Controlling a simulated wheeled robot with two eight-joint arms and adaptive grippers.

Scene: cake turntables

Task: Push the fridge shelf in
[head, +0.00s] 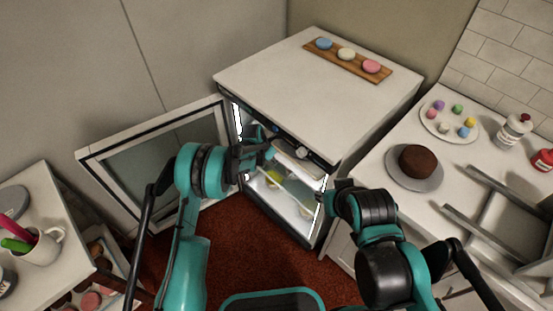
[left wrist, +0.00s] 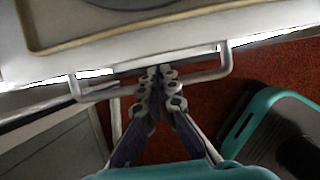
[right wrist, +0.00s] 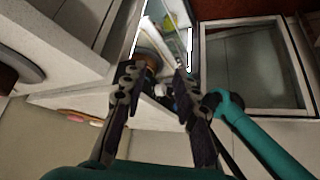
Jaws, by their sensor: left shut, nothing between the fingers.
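The small white fridge (head: 300,85) stands in the middle of the head view with its glass-panelled door (head: 150,150) open to the left. A pale shelf (head: 298,168) shows in its lit inside, partly hidden by my arm. My left gripper (head: 264,148) is at the fridge opening. In the left wrist view the shut, empty left fingertips (left wrist: 160,72) are at the middle of the shelf's metal bar handle (left wrist: 206,76); I cannot tell if they touch it. My right gripper (right wrist: 157,76) is open and empty, near the fridge's right front edge.
A counter on the right holds a chocolate cake (head: 418,160) on a turntable and a plate of macarons (head: 449,122). A wooden board (head: 347,62) with macarons lies on the fridge. A cabinet with a mug (head: 38,246) stands at left. Red floor (head: 245,235) lies clear in front.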

